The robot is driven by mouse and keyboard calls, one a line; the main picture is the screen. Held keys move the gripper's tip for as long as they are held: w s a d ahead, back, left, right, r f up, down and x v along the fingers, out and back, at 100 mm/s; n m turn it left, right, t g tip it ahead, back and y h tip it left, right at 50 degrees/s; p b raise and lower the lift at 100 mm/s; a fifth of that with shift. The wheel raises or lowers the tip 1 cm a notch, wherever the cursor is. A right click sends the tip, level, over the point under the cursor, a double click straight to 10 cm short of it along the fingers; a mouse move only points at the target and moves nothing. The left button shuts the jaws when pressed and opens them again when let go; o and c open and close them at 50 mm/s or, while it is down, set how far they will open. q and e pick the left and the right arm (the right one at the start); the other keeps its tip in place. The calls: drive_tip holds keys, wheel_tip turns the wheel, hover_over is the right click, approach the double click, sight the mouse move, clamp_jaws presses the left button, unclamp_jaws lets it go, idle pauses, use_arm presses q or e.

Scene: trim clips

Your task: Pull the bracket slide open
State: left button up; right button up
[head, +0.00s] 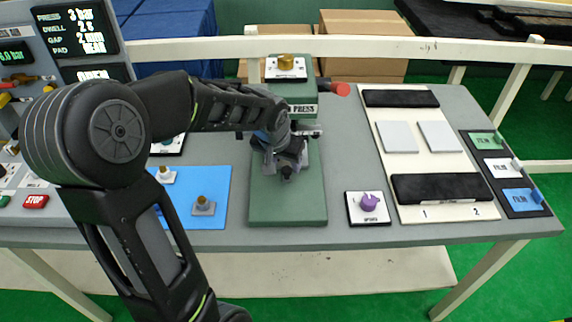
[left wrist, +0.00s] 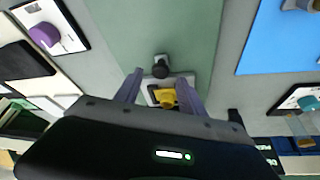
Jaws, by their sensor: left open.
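The green press (head: 292,92) stands on a green base plate (head: 289,208) at the middle of the table. In the left wrist view, a small light-grey slide plate (left wrist: 146,84) lies on the green base (left wrist: 150,30), with a black knob (left wrist: 160,68) on its near side. A yellow piece (left wrist: 166,98) shows on the plate, partly hidden by my gripper. My left gripper (left wrist: 160,78) is open, with a finger on either side of the plate and knob. In the head view the left gripper (head: 286,165) covers most of the slide. Contact cannot be told. My right gripper is not in view.
A purple knob (head: 369,203) on a small plate stands right of the base. A blue mat (head: 217,184) with small fittings lies to the left. The red-ended press lever (head: 340,89) sticks out right. A white board (head: 412,160) with grey tiles and black pads lies farther right.

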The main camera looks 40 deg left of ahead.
sight(287, 169)
use_arm(q)
drive_tip(key=shift+x, duration=1.5)
drive_tip(key=shift+c, duration=0.5)
clamp_jaws()
